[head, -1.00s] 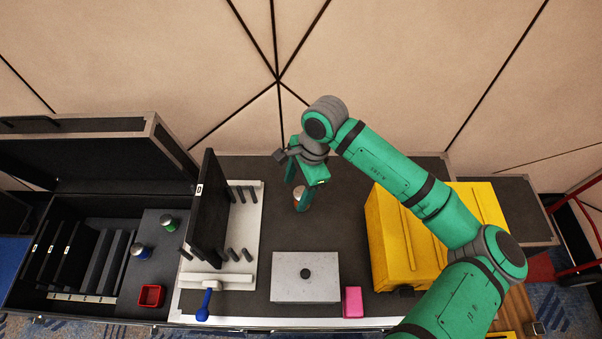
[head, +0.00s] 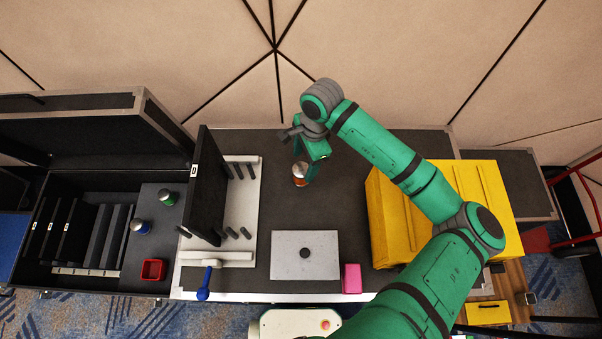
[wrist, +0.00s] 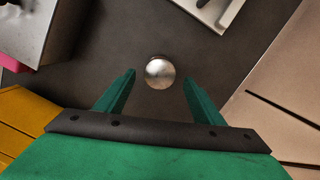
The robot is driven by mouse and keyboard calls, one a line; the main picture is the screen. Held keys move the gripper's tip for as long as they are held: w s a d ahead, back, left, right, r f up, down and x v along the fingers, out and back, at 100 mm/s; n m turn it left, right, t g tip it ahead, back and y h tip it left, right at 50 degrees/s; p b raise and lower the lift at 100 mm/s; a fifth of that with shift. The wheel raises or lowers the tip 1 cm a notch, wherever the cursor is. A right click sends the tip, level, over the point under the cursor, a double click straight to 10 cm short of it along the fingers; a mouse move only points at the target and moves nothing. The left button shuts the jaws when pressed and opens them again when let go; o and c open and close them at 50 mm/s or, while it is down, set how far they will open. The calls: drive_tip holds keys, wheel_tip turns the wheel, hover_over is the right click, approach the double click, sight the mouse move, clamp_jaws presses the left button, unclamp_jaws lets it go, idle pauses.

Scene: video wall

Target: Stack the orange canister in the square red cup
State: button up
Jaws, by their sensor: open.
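The orange canister (head: 299,178) stands on the dark table top, with a silvery lid. In the wrist view its round lid (wrist: 159,73) shows just beyond and between my fingertips. My gripper (head: 306,170) is open, and its fingers are at the canister in the head view. In the wrist view my gripper (wrist: 157,80) has both fingers spread wide, with clear gaps to the lid on each side. The square red cup (head: 153,270) sits empty on the dark surface of the open case at the left, far from my gripper.
A green-banded canister (head: 167,198) and a blue-banded one (head: 141,228) stand behind the red cup. An upright black panel (head: 207,188) on a white rack (head: 245,200) rises between cup and gripper. A grey box (head: 305,257), pink block (head: 351,279) and yellow case (head: 400,225) stand nearby.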

sight(302, 168)
drive_tip(key=shift+s+a+f, duration=0.1)
drive_tip(key=shift+a+f, duration=0.05)
drive_tip(key=shift+f, duration=0.8)
drive_tip(key=shift+s+a+f, duration=0.1)
drive_tip(key=shift+f, duration=0.85)
